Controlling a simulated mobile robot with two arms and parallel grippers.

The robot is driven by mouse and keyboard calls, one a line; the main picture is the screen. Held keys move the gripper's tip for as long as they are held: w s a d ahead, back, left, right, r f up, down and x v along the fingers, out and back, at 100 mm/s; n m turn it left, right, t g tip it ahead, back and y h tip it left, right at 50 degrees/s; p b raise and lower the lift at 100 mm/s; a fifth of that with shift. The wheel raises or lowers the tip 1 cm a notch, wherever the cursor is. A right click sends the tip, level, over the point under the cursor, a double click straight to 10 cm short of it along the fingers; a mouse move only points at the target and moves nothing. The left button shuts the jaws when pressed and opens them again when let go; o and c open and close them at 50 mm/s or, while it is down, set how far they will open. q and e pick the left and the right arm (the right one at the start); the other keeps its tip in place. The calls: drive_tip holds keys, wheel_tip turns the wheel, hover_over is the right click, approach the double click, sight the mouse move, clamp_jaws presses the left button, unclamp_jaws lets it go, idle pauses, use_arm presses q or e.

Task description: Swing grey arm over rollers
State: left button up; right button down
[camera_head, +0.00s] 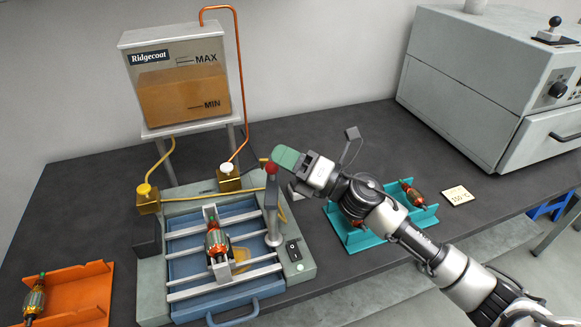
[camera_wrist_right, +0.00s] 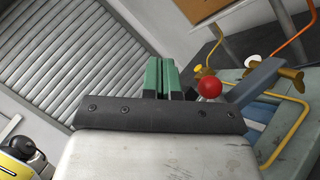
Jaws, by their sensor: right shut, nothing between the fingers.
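In the right wrist view the grey arm (camera_wrist_right: 252,84) slants up to the right, just right of the red knob (camera_wrist_right: 209,88). My right gripper (camera_head: 287,158) has green fingertips, shut and empty, just right of the knob. My left gripper is out of view.
A Ridgecoat tank (camera_head: 178,85) stands behind the machine, with a copper pipe (camera_head: 240,90) and brass valves (camera_head: 228,180). A teal rack (camera_head: 382,225) holding armatures is at right, an orange tray (camera_head: 80,290) at left. A grey oven (camera_head: 500,90) stands at back right.

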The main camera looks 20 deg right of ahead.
drive_tip(key=w+d+f+n+g+h, duration=0.1)
drive_tip(key=w+d+n+g+h, duration=0.1)
drive_tip(key=d+n+g+h, duration=0.5)
drive_tip(key=d+n+g, duration=0.4)
drive_tip(key=d+n, duration=0.3)
drive_tip(key=n, duration=0.1)
drive_tip(key=shift+a+f, duration=0.1)
drive_tip(key=shift+f, duration=0.05)
drive_tip(key=a+r+p+x, duration=0.1)
drive_tip(key=p+x, duration=0.4)
drive_tip(key=x, duration=0.8)
drive_tip(key=shift+w+a+r+p, duration=0.25)
drive_tip(key=shift+a+r+p, duration=0.15)
drive_tip(key=shift+r, duration=0.1)
drive_tip(key=shift+d, duration=0.1)
